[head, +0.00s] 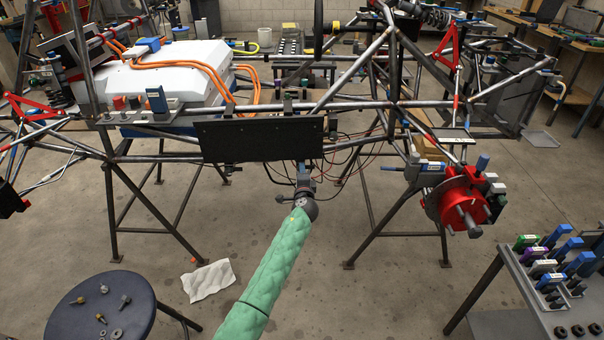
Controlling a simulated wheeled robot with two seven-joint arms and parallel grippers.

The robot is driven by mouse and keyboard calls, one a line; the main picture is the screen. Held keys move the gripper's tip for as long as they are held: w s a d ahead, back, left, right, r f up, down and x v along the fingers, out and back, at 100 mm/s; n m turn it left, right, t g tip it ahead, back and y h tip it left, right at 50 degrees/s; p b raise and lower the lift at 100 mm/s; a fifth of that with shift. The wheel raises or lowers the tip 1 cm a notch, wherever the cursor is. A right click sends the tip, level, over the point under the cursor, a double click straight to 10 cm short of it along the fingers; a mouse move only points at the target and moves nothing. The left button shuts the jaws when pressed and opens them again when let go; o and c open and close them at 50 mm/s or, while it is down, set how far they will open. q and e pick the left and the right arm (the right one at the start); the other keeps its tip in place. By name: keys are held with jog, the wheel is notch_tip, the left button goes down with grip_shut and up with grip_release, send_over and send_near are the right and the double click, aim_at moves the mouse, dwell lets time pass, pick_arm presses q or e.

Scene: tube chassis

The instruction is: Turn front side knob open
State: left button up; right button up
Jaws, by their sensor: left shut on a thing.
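My left arm, in a green padded sleeve, reaches up from the bottom middle of the head view. Its gripper (304,172) is at the lower edge of a black flat panel (258,140) on the front of the tube chassis (165,158). The gripper is shut on a small part there, seemingly the front side knob, which the fingers and wrist mostly hide. I cannot tell how far the knob is turned. My right gripper is not in view.
Thin dark and red cables hang beside the gripper. A red hub (462,196) sits at the right end of the chassis. A round stool (75,318) with loose fasteners stands at lower left, and a tool bench (535,300) at lower right.

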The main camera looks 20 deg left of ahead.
pick_arm(q)
jog(key=shift+d+f, duration=0.1)
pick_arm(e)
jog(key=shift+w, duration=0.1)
pick_arm(q)
jog(key=o, duration=1)
jog(key=shift+c, duration=0.2)
jog(key=v, duration=0.7)
jog(key=shift+s+d, duration=0.15)
jog(key=shift+s, duration=0.25)
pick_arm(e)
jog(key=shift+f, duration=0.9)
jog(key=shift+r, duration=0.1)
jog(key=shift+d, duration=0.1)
